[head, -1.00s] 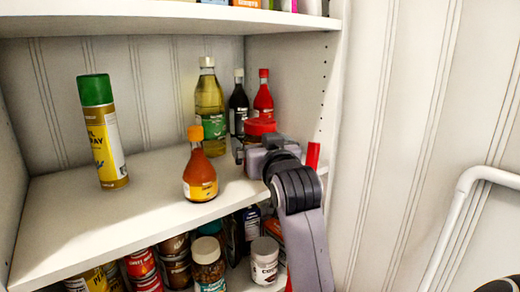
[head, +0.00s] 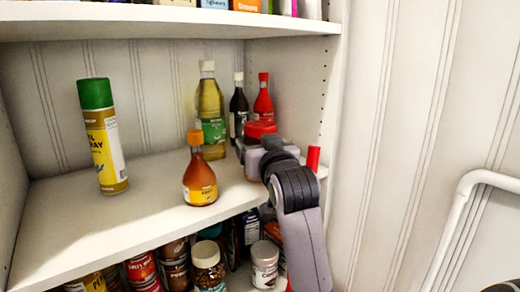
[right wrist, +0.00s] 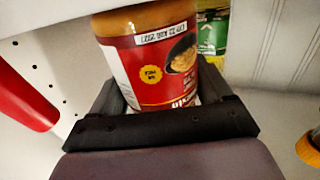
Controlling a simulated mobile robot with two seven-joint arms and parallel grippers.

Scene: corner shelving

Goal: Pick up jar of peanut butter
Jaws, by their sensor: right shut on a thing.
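The jar of peanut butter (head: 262,128) shows its red lid in the head view, at the right end of the middle shelf. My right gripper (head: 258,160) hides most of its body there. In the right wrist view the jar (right wrist: 155,60) has a red label with a yellow spot and a bowl picture. The right gripper (right wrist: 160,110) is shut on it, with a dark finger on each side. Whether the jar's base touches the shelf is hidden. My left gripper is not in view.
An orange-capped sauce bottle (head: 200,180) stands left of the jar on the shelf (head: 150,220). An oil bottle (head: 210,115), a dark bottle (head: 238,105) and a red bottle (head: 263,95) stand behind. A green-capped spray can (head: 104,140) is farther left. The right side wall (head: 300,100) is close.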

